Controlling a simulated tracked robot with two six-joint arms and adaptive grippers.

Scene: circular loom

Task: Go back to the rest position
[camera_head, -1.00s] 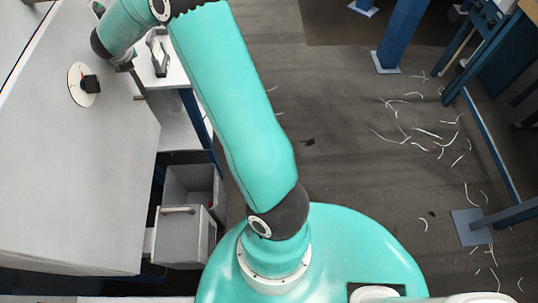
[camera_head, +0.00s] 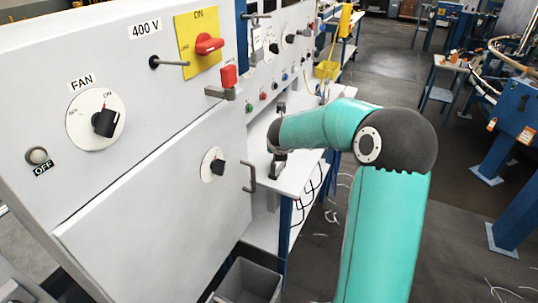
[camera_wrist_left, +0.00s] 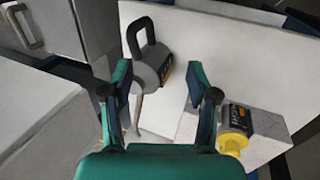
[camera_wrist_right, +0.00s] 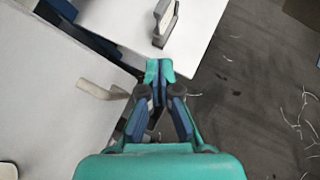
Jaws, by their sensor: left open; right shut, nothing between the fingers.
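In the left wrist view my left gripper (camera_wrist_left: 162,84) is open, its two fingers apart with nothing held between them. A grey padlock-shaped object with a dark loop (camera_wrist_left: 147,70) lies beyond the fingers, and a grey and yellow cylinder (camera_wrist_left: 234,128) is beside the right finger. My left gripper does not show in the head view. In the right wrist view my right gripper (camera_wrist_right: 158,72) is shut with its fingertips together and empty, above the edge of a white shelf. In the head view an arm of mine reaches left toward the panel; its fingers cannot be made out clearly.
A grey-white panel (camera_head: 150,190) with a fan knob (camera_head: 104,122) and a red switch (camera_head: 208,44) stands at left. A lever (camera_head: 250,177) sticks out near my arm. A white shelf (camera_head: 299,172) and a grey bin (camera_head: 250,280) are close.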

